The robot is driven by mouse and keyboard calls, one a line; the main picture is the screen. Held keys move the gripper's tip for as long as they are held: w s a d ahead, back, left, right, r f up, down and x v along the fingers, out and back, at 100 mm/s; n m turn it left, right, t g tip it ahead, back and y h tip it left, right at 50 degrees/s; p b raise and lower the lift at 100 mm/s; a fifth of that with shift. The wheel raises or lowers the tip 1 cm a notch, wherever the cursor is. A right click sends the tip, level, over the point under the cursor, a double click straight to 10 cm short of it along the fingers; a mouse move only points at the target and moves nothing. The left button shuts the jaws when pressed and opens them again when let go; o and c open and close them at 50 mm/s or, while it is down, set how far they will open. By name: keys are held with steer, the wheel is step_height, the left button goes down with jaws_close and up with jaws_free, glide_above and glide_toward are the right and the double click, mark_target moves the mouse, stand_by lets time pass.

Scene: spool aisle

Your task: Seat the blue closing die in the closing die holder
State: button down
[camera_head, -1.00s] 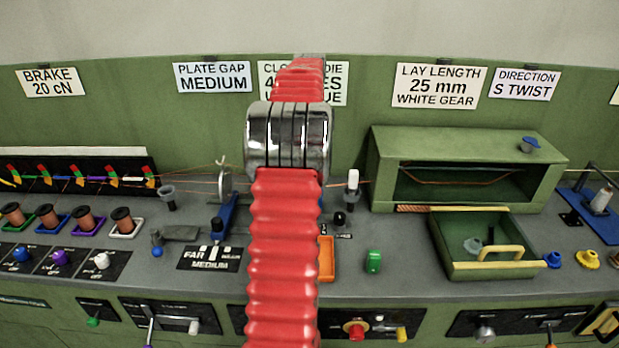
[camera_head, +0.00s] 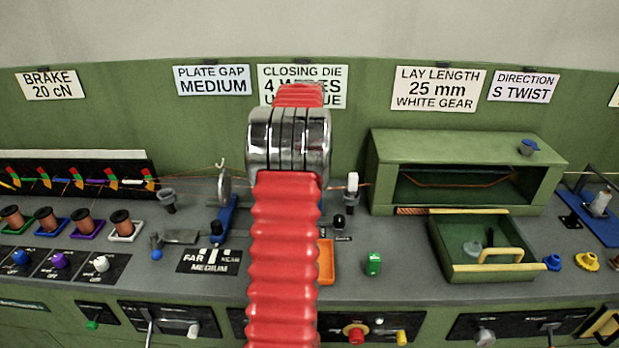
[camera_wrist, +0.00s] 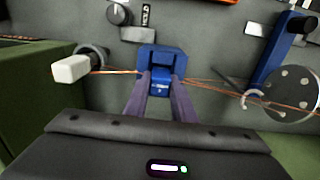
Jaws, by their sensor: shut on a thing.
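In the wrist view my gripper (camera_wrist: 161,82) points down, with its two purple fingers closed on the blue closing die (camera_wrist: 159,89). The die shows only as a small blue piece between the fingertips. A larger blue block, apparently the closing die holder (camera_wrist: 162,56), is right at the fingertips. Copper wires (camera_wrist: 208,86) run in to this spot from both sides. I cannot tell whether the die is inside the holder or just against it. In the head view my red arm hides the gripper, die and holder.
A perforated disc (camera_wrist: 291,86) on a blue stand is at right in the wrist view; a white-tipped post (camera_wrist: 72,69) is at left. In the head view, an orange tray (camera_head: 326,262) and a green piece (camera_head: 373,264) lie right of my arm. A green housing (camera_head: 462,150) stands farther right.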

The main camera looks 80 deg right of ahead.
steer(key=shift+f, duration=0.1)
steer(key=c, duration=1.5)
jaws_free()
step_height(320, 180, up, 12)
steer(key=shift+r, duration=0.15)
